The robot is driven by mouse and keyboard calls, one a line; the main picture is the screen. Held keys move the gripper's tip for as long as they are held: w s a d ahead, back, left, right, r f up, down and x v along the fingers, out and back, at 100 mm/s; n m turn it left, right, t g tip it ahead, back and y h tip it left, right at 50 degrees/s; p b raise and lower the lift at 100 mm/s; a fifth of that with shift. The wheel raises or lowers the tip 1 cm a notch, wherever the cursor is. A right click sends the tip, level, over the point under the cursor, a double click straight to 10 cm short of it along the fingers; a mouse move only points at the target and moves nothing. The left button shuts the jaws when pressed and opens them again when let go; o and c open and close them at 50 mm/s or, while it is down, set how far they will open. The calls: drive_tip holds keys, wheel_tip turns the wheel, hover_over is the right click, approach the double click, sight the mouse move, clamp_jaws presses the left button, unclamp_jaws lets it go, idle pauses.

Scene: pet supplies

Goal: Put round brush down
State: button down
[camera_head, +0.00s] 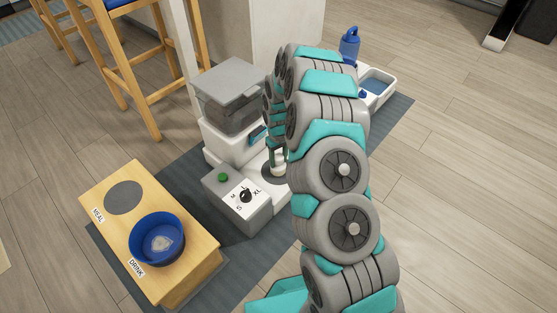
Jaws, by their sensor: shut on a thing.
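My gripper (279,155) points down over the white base of the feeder, mostly behind my own arm. It is shut on a small, pale and dark thing, taken to be the round brush (278,169). Little of the brush shows between and below the fingers. It is just above or touching a dark round spot (272,178) on the feeder's base; I cannot tell which.
The grey-lidded feeder (228,95) has a grey dial box (239,199) with a green button in front. A wooden stand (188,250) at left holds a blue bowl (157,239). Stools stand at upper left.

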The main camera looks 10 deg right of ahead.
drive_tip(key=shift+f, duration=0.2)
drive_tip(key=shift+c, duration=1.7)
unclamp_jaws()
